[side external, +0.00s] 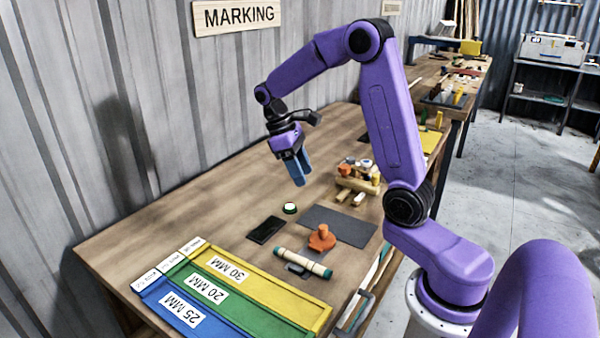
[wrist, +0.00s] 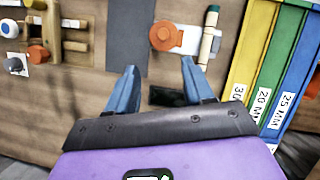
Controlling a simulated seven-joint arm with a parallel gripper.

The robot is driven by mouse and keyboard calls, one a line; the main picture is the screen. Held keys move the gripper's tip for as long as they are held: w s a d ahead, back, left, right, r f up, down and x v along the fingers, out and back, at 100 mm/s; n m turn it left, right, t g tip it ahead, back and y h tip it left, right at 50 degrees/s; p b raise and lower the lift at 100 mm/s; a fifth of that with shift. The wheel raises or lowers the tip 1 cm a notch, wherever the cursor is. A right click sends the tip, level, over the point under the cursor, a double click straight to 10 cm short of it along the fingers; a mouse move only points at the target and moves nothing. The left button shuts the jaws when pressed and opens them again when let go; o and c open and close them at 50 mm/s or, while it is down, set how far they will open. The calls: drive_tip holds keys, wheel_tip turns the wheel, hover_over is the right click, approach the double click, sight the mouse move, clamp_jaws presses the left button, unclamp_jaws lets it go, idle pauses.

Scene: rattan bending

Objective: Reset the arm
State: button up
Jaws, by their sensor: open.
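My gripper (side external: 301,172) hangs above the middle of the wooden table (side external: 150,231), fingers pointing down. In the wrist view its two blue fingers (wrist: 160,82) are spread apart with nothing between them. An orange clamp-like piece (side external: 321,239) stands on the table, and it also shows in the wrist view (wrist: 165,36), ahead of the fingertips. A pale rattan piece with green ends (side external: 303,263) lies beside it. A black flat object (side external: 265,230) lies near a small round button (side external: 290,208), below my gripper.
Yellow, green and blue trays (side external: 272,290) marked 30, 20 and 25 MM lie at the table's near end. A dark grey mat (side external: 340,225) and a wooden rack (side external: 358,182) with small items are on the right. A corrugated wall (side external: 130,110) stands behind the table.

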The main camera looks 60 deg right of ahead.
drive_tip(key=s+a+n+t, duration=0.35)
drive_tip(key=s+a, duration=0.45)
drive_tip(key=a, duration=0.4)
drive_tip(key=s+a+n+y, duration=0.1)
drive_tip(key=s+a+n, duration=0.1)
drive_tip(key=s, duration=0.5)
drive_tip(key=s+a+n+t, duration=0.1)
drive_tip(key=s+a+n, duration=0.1)
drive_tip(key=s, duration=0.6)
drive_tip(key=shift+s+f+n+y, duration=0.2)
drive_tip(key=shift+f+n+y, duration=0.15)
drive_tip(key=shift+n, duration=0.4)
